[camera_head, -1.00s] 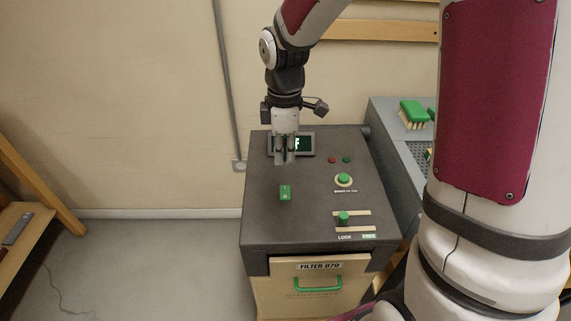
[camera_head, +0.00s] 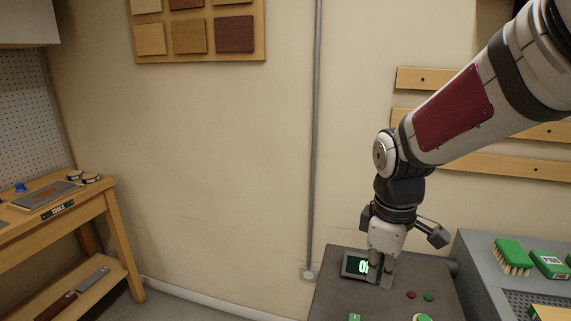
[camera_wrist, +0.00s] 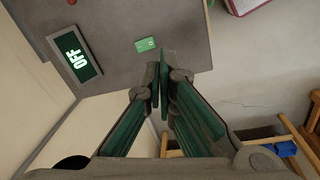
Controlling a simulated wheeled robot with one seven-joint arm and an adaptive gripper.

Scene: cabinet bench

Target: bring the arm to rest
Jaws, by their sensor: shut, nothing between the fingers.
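My gripper (camera_head: 378,278) hangs pointing down over the back of the dark cabinet top (camera_head: 345,296), and in the wrist view its green-padded fingers (camera_wrist: 161,88) are closed together with nothing between them. A small display (camera_head: 351,264) is beside and partly behind the fingers in the head view. In the wrist view the display (camera_wrist: 75,55) reads OFF. A green switch (camera_wrist: 146,44) sits on the cabinet top, apart from the fingers. My arm reaches in from the upper right.
A red light (camera_head: 411,295) and a green light (camera_head: 429,297) sit right of the gripper. A grey bench at right holds a green brush (camera_head: 513,254). A wooden tool table (camera_head: 90,215) stands at left. A vertical pipe (camera_head: 315,150) runs down the wall.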

